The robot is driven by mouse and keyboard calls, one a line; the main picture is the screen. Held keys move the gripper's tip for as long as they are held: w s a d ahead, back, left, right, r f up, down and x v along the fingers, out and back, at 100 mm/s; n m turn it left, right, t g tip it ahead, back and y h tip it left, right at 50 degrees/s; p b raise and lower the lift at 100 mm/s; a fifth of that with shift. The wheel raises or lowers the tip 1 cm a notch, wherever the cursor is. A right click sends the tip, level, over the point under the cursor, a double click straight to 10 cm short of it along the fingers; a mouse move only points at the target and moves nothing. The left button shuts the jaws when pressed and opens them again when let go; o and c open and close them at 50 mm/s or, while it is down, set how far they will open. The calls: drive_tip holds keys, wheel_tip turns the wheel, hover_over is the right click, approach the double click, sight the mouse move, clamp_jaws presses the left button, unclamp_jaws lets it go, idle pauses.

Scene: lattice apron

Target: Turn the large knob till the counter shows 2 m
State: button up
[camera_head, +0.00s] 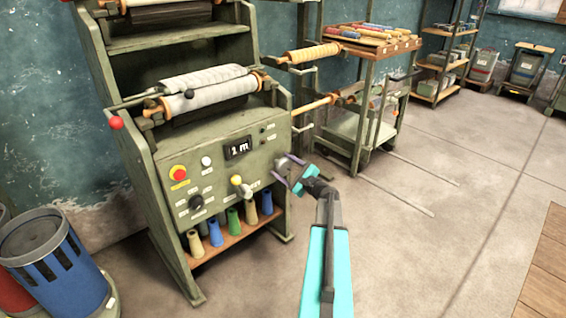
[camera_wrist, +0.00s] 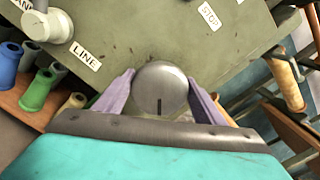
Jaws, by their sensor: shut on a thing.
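The large grey round knob (camera_wrist: 161,85) sits between the two purple fingers of my gripper (camera_wrist: 160,98) in the wrist view. A finger is on each side of it, and its dark pointer mark points down toward the gripper's palm. In the head view my gripper (camera_head: 290,171) is at the right side of the machine's green front panel, around the knob (camera_head: 280,164). The counter (camera_head: 238,148) is a small dark display higher on the panel, to the left of the knob. Its white text looks like 2 m, but the digit is small.
Coloured cones (camera_head: 233,220) stand on a shelf below. A rack (camera_head: 372,100) stands to the right. The floor at right is clear.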

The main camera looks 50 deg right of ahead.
drive_tip(key=shift+m+p, duration=1)
drive_tip(key=shift+m, duration=0.3)
drive_tip(key=o, duration=1.1)
drive_tip(key=shift+c, duration=0.2)
drive_tip(key=shift+s, duration=0.1)
drive_tip(key=s, duration=1.3)
drive_tip(key=shift+s+a+p, duration=0.35)
drive_tip(key=shift+a+p, duration=0.05)
drive_tip(key=shift+a, duration=0.05)
